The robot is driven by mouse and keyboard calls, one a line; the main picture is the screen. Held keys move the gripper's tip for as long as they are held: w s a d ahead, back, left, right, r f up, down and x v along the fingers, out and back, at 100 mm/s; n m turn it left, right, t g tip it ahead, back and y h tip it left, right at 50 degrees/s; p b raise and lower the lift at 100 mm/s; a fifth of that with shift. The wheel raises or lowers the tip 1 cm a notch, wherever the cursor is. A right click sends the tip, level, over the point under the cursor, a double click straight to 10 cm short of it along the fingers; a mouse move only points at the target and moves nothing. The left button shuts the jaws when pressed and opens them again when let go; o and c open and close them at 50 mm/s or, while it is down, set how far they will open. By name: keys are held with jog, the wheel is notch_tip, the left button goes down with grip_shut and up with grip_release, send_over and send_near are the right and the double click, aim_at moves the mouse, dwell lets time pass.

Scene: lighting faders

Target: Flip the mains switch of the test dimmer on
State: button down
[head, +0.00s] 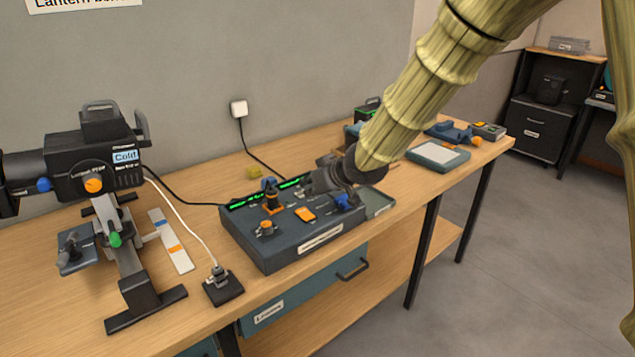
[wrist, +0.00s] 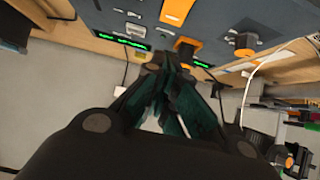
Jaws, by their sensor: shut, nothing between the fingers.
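The test dimmer appears to be the dark blue-grey box (head: 312,252) on the bench in the head view; its panel (wrist: 215,18) fills the top of the wrist view. A flat orange rocker-like piece (head: 305,214) sits mid-panel and also shows in the wrist view (wrist: 176,10). A black upright control with an orange base (head: 272,203) and an orange knob (head: 266,228) stand to its left. Labels are too small to read, so I cannot tell which is the mains switch. My gripper (head: 314,184) is shut and empty above the panel's rear right; its fingers (wrist: 168,72) show in the wrist view.
A lantern (head: 92,160) on a stand is at left, beside a small black socket block (head: 222,287) with a white cable. A blue control (head: 347,201) is close to my gripper. A grey tablet-like panel (head: 438,155) lies further right.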

aim_at(304, 212)
jog(key=f, duration=0.1)
jog(key=w+a+f, duration=0.1)
jog(key=w+f, duration=0.1)
jog(key=shift+w+a+f, duration=0.1)
jog(key=shift+a+f, duration=0.25)
jog(key=shift+f, duration=0.05)
jog(key=shift+w+f+p, duration=0.1)
jog(key=shift+f+p, duration=0.2)
jog(key=shift+f, duration=0.75)
